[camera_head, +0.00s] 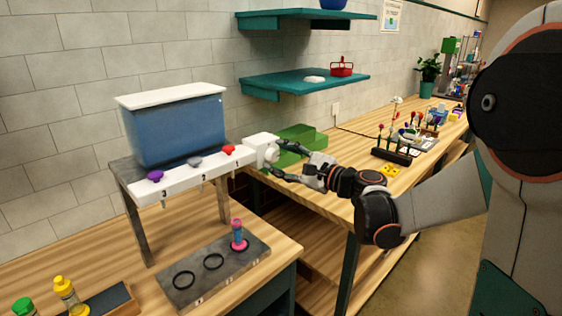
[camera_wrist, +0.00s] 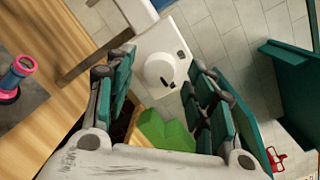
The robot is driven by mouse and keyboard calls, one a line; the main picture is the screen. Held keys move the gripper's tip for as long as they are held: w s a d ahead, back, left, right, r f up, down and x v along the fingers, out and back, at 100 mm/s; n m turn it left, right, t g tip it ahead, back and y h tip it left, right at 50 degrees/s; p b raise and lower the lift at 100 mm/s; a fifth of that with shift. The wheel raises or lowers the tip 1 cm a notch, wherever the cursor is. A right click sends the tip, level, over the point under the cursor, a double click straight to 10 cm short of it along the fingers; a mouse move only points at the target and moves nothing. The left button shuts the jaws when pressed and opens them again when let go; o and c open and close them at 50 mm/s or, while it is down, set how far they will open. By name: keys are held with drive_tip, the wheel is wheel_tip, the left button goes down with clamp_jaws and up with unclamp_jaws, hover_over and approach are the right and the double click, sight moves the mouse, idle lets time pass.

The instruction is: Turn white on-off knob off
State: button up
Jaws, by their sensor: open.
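The white on-off knob (camera_head: 271,155) is on the right end of the white box (camera_head: 258,143), at the end of the white dispenser rail. In the wrist view the round white knob (camera_wrist: 156,68) faces me and has a short dark mark near its lower right edge. My gripper (camera_head: 284,160) is open in front of the knob. In the wrist view my gripper (camera_wrist: 162,66) has its two fingers spread on either side of the knob, with visible space between. I cannot tell whether either finger touches it.
A blue tank (camera_head: 178,128) stands behind the rail with purple, grey and red knobs (camera_head: 228,149). Green bins (camera_head: 298,143) sit close behind my gripper. A pink-blue cylinder (camera_head: 238,232) stands on a dark tray (camera_head: 190,291) below. Teal shelves (camera_head: 300,82) hang above.

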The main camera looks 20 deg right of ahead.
drive_tip(key=shift+w+a, duration=0.1)
drive_tip(key=shift+w, duration=0.05)
drive_tip(key=shift+c, duration=0.4)
drive_tip(key=c, duration=1)
